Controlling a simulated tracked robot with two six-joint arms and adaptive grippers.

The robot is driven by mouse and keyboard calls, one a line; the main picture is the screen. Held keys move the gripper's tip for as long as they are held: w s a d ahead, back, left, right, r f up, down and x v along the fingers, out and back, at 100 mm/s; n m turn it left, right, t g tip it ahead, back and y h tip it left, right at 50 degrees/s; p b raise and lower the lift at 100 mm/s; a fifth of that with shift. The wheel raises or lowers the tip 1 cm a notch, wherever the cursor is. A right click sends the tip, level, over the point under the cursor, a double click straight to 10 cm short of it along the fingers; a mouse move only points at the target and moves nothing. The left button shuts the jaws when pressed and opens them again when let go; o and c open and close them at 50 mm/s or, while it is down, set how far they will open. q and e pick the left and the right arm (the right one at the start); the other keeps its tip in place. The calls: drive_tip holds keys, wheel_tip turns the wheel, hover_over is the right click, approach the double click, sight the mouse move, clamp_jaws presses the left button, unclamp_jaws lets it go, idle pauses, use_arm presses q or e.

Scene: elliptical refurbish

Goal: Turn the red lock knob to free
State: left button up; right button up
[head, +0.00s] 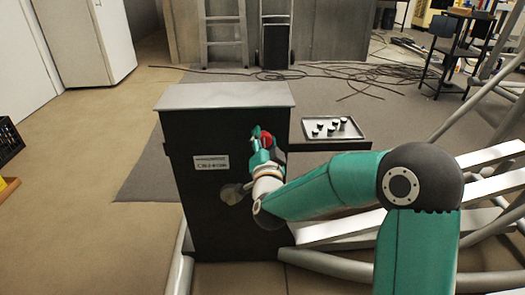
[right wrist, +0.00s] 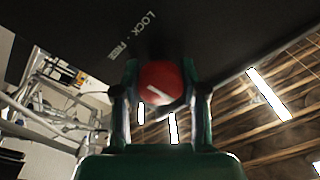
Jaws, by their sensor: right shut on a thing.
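The red lock knob (right wrist: 160,83) sits on the dark face of a cabinet, with a white mark on its front. In the head view a part of it (head: 267,138) shows behind my gripper. My right gripper (right wrist: 160,90) has its two fingers on either side of the knob and is shut on it. In the head view the right gripper (head: 262,140) is at the upper right of the cabinet (head: 190,215). The words LOCK and FREE (right wrist: 132,36) are printed on the panel near the knob. My left gripper is not in view.
A side shelf at the cabinet's right holds a tray (head: 334,137) with several small dark pieces. A white label (head: 211,162) is on the cabinet front. Cables (head: 365,75) lie on the floor behind. Pale metal tubes and beams (head: 490,160) stand at the right.

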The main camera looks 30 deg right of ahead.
drive_tip(key=shift+a+f+m+b, duration=0.2)
drive_tip(key=shift+m+b, duration=0.25)
drive_tip(key=shift+m, duration=0.05)
drive_tip(key=o, duration=1)
drive_tip(key=shift+w, duration=0.1)
drive_tip(key=shift+o, duration=0.8)
drive_tip(key=shift+d+r, duration=0.1)
drive_tip(key=v, duration=1.2)
